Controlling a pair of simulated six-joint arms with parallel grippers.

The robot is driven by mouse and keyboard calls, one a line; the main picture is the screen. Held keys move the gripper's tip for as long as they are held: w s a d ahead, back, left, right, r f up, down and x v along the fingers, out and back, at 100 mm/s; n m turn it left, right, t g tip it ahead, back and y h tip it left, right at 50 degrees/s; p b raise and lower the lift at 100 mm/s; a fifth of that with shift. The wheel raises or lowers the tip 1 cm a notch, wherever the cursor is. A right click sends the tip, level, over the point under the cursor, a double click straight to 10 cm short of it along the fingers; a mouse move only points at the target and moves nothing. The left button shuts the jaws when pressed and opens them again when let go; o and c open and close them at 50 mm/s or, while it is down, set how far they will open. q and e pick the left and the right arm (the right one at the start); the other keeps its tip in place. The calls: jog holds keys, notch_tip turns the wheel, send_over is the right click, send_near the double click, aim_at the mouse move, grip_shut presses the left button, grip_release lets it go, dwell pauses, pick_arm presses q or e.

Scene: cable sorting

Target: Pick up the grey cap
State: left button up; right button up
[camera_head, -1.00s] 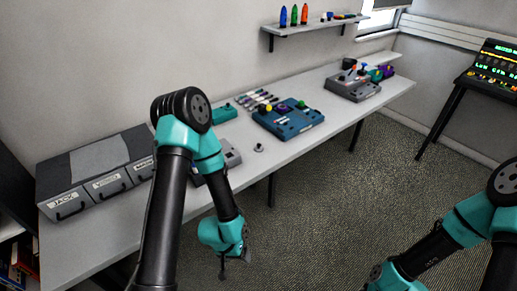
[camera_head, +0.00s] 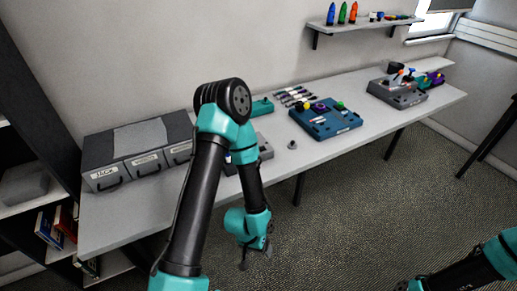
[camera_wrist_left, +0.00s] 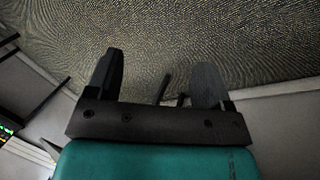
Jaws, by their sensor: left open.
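A small grey cap (camera_head: 292,145) sits on the table near its front edge, left of the blue device, in the head view. My left gripper (camera_head: 256,259) hangs low in front of the table, below the cap and clear of it. The left wrist view shows its two dark fingers (camera_wrist_left: 159,76) spread apart with nothing between them, over the carpet. The cap is not seen in the left wrist view. Only links of my right arm show at the lower right of the head view; its gripper is out of the picture.
A blue device (camera_head: 326,122) with coloured knobs and a grey device (camera_head: 398,96) stand on the table (camera_head: 128,216). A grey drawer unit (camera_head: 140,150) is at the left. A grey box (camera_head: 265,150) is partly behind my left arm. A wall shelf (camera_head: 365,24) holds coloured items.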

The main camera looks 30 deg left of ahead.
pick_arm(q)
jog(key=c, duration=0.5)
jog(key=shift+w, duration=0.1)
